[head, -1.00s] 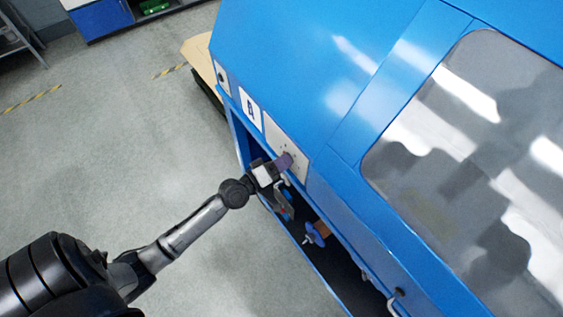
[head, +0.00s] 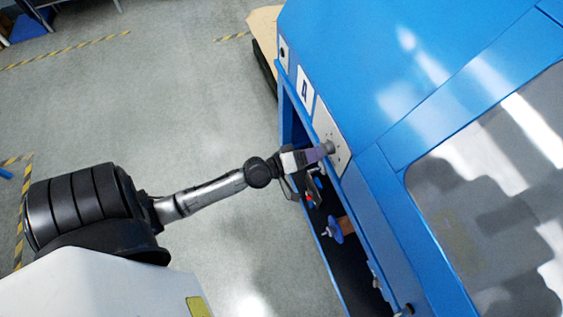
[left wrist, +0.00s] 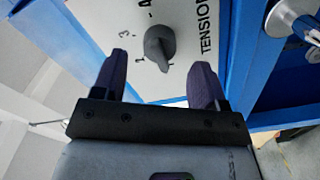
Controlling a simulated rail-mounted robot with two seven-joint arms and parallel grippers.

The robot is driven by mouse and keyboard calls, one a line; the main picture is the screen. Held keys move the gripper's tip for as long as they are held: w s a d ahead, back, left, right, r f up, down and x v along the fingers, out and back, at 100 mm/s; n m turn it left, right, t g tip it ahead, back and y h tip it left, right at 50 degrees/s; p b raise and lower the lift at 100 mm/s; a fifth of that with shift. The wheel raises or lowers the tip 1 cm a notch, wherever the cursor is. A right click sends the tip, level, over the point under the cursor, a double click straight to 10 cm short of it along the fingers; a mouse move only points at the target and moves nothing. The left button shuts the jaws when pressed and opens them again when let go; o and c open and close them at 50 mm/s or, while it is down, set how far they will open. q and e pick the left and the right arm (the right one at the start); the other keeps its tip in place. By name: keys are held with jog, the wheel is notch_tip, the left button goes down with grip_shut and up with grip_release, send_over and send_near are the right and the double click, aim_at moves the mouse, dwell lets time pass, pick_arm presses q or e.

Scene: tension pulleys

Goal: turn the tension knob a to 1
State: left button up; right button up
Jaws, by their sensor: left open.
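The grey tension knob (left wrist: 158,44) sits on a white panel (left wrist: 185,80) marked TENSION in the left wrist view. Its narrow end points down in that picture, just right of the mark "1"; a "3" stands farther up on the left. My left gripper (left wrist: 161,64) is open, with its two purple fingers apart on either side of the knob's lower end. No contact with the knob shows. In the head view the left gripper (head: 320,152) is at the knob (head: 329,147) on the panel (head: 335,130). The right gripper is out of view.
The blue machine (head: 400,70) fills the right side. Below the panel is an open bay with a blue handwheel (head: 334,230). In the left wrist view a metal knob (left wrist: 280,18) is at the upper right.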

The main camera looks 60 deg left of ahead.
pick_arm(q)
jog(key=b+v, duration=0.1)
jog(key=v, duration=0.9)
dwell(0.5)
